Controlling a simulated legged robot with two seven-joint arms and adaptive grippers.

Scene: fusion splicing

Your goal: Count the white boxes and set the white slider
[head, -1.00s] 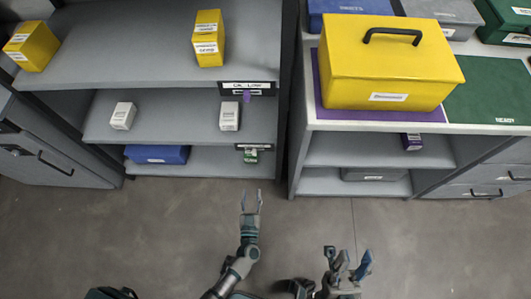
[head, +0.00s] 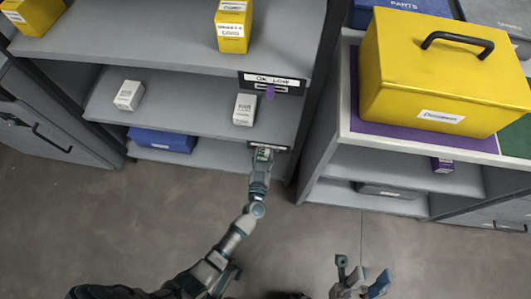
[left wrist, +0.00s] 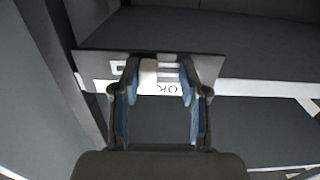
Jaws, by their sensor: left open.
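Two white boxes stand on the middle shelf of the left rack: a left white box (head: 128,95) and a right white box (head: 245,109). Below them, a dark label plate (head: 284,148) on the lower shelf edge is mostly hidden by my left gripper (head: 263,154). In the left wrist view this plate (left wrist: 95,62) shows "OK" upside down, with the white slider (left wrist: 148,76) on it. My left gripper (left wrist: 160,76) is open, its fingers on either side of the slider; contact cannot be told. My right gripper (head: 361,272) is open and empty, low over the floor.
The upper plate (head: 272,82) reads "OK LOW" and has a purple slider (head: 269,92). Yellow boxes (head: 233,26) stand on the top shelf, a blue bin (head: 162,140) on the bottom one. A yellow case (head: 440,80) sits on the right counter. The floor between is clear.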

